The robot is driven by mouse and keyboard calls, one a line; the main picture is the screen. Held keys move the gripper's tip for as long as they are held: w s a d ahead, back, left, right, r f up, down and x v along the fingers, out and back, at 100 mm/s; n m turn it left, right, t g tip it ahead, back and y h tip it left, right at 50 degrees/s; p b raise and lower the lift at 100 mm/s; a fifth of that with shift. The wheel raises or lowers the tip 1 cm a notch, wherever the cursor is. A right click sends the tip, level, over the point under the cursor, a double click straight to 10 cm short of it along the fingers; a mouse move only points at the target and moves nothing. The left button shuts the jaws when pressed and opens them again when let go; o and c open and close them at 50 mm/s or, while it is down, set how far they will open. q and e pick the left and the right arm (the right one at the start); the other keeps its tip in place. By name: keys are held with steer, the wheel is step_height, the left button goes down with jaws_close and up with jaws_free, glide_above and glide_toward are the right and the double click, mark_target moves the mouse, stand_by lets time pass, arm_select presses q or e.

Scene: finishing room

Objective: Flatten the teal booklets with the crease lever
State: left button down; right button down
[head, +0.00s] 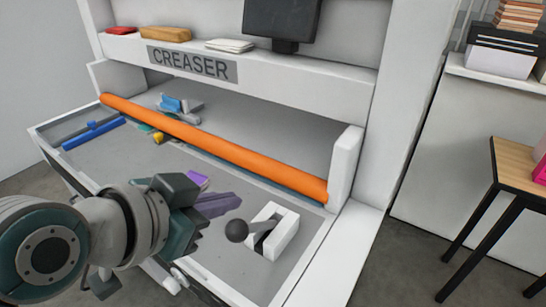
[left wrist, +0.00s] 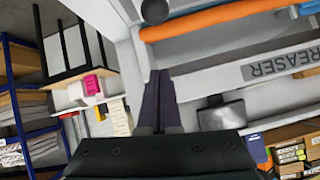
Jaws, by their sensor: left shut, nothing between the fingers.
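The crease lever has a black ball knob (head: 237,230) on a short arm in a white housing (head: 282,236) at the right front of the creaser bed. The knob also shows at the top of the left wrist view (left wrist: 154,10). My left gripper (head: 234,202) is shut and empty, just above and left of the knob in the head view, apparently apart from it. Its closed fingers show in the left wrist view (left wrist: 160,74). A small teal patch (head: 145,128) shows near the orange bar; I cannot tell whether it is a booklet. My right gripper is not in view.
An orange bar (head: 220,150) crosses the grey bed of the creaser. A blue rod (head: 93,134), a yellow piece (head: 158,137) and a purple piece (head: 197,181) lie on the bed. Blue and grey items (head: 172,104) lie behind the bar. A wooden-topped table (head: 520,160) stands at right.

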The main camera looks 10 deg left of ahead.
mark_target(234, 231)
arm_select(q)
steer(key=x, duration=0.5)
steer(key=shift+b, duration=0.3)
steer(key=shift+s+a+f, duration=0.25)
steer(key=shift+f, duration=0.35)
steer(key=shift+s+a+f, duration=0.25)
steer(key=shift+s+f, duration=0.05)
steer(key=shift+f, duration=0.3)
steer(key=shift+s+a+f, duration=0.2)
steer(key=shift+f, duration=0.35)
steer(key=shift+f+b, duration=0.2)
steer(key=shift+b, duration=0.25)
steer(key=shift+s+a+f+t+b, duration=0.15)
steer(key=shift+s+f+b, duration=0.25)
steer(key=shift+s+b, duration=0.1)
steer(key=shift+s+a+f+t+b, duration=0.15)
steer(key=shift+s+a+f+b, duration=0.05)
steer(key=shift+s+f+b, duration=0.25)
steer(key=shift+r, duration=0.1)
